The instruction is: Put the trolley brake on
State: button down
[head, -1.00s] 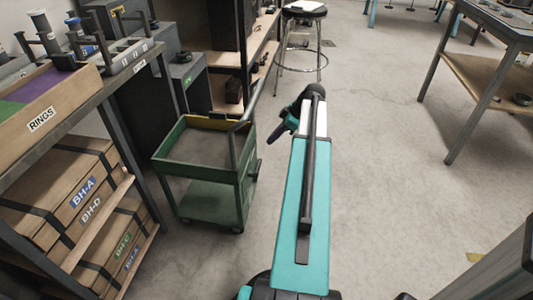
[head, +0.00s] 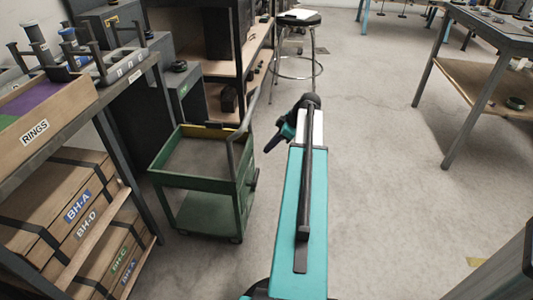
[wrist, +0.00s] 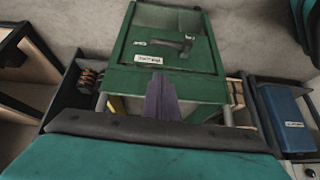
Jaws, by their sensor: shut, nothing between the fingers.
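The green trolley (head: 195,181) stands left of my arm in the head view, with an upper tray, a lower shelf and a dark push handle (head: 233,150). A dark brake lever (wrist: 172,45) sits on its green end panel in the wrist view, lying roughly crosswise above a white label (wrist: 148,59). Small white markings flank the lever; I cannot read them surely. My gripper (head: 270,145) is shut and empty, just right of the trolley. Its fingers also show in the wrist view (wrist: 162,97), pointing at the panel, below the lever in the picture and apparently apart from it.
A rack (head: 105,120) with boxes labelled BH-A and others stands at left. Shelving (head: 238,60) and a stool (head: 300,16) are behind the trolley. A workbench (head: 490,30) stands at right. The floor (head: 380,180) between is clear.

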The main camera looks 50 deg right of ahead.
jog(key=b, duration=0.3)
send_over(258, 172)
notch_tip(258, 172, down, 8)
jog(key=shift+a, duration=0.1)
jog(key=shift+s+d+f+b, duration=0.15)
jog(key=shift+f+b, duration=0.3)
jog(key=shift+f, duration=0.45)
jog(key=shift+s+d+f+b, duration=0.1)
jog(key=shift+s+f+b, duration=0.25)
jog(key=shift+f, duration=0.5)
jog(key=shift+w, duration=0.1)
